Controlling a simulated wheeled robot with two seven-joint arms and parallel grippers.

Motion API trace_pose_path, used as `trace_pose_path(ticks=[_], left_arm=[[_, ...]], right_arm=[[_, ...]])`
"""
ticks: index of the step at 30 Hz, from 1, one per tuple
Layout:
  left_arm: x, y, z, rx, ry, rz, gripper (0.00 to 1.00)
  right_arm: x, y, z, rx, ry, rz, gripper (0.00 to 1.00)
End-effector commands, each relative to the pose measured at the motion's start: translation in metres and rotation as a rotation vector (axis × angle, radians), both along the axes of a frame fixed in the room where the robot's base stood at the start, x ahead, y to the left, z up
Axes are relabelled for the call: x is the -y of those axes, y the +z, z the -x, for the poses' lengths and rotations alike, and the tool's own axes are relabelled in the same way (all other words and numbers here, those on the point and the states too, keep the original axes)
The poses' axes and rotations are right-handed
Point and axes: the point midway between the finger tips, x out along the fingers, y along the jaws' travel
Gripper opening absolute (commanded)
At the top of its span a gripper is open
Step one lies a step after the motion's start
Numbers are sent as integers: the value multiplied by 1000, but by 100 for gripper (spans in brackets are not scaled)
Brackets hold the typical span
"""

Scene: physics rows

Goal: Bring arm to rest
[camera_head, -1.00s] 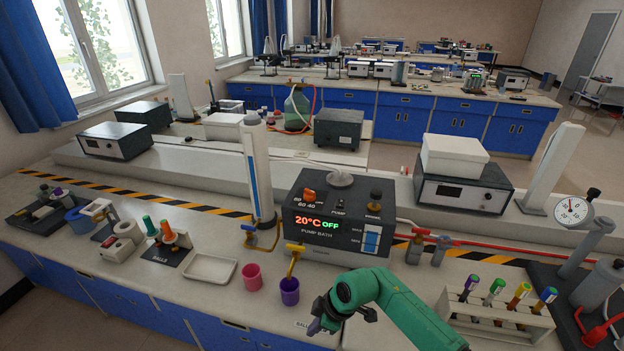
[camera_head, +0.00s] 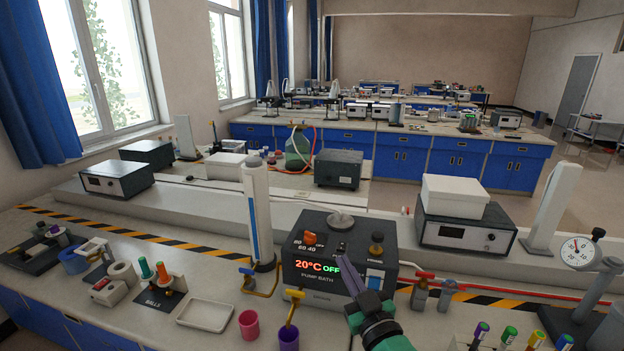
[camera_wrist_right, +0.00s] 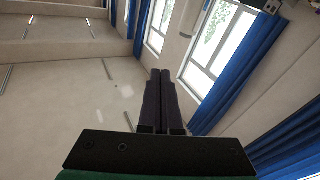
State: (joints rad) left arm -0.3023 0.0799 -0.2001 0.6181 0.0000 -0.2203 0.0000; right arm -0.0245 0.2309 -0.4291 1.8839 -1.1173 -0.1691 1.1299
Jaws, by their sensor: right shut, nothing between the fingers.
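My right gripper (camera_head: 346,262) points upward in front of the pump bath (camera_head: 318,287) in the head view. Its dark fingers are together and hold nothing. They cover part of the pump bath's front panel, beside the display reading 20°C OFF. The green wrist is at the bottom edge of the picture. In the right wrist view the closed fingers (camera_wrist_right: 161,98) point toward the ceiling and windows, with nothing between them. My left gripper is not in view.
A pink cup (camera_head: 249,325) and a purple cup (camera_head: 289,339) stand on the bench left of my arm. A white tray (camera_head: 206,314) lies farther left. Several coloured-cap tubes (camera_head: 508,336) are at the lower right. A dial gauge (camera_head: 578,252) stands at the right.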

Motion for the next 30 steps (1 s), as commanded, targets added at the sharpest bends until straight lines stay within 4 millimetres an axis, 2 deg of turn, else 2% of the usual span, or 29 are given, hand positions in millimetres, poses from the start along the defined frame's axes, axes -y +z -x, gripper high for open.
trace_pose_path(ticks=[1,3,6,9,12,15,22,30], left_arm=[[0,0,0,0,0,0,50],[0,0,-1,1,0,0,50],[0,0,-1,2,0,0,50],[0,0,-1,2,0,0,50],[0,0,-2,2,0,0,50],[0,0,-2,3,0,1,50],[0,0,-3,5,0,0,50],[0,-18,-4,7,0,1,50]], right_arm=[[43,-13,2,-79,-150,-34,0],[99,-46,13,-241,-334,-47,0],[147,-98,45,-500,-479,-23,0],[168,-140,82,-726,-520,18,0],[175,-172,119,-920,-504,62,0],[175,-195,155,-1085,-452,108,0],[160,-222,234,-1391,-246,213,0],[158,-330,225,-1437,-236,229,0]])
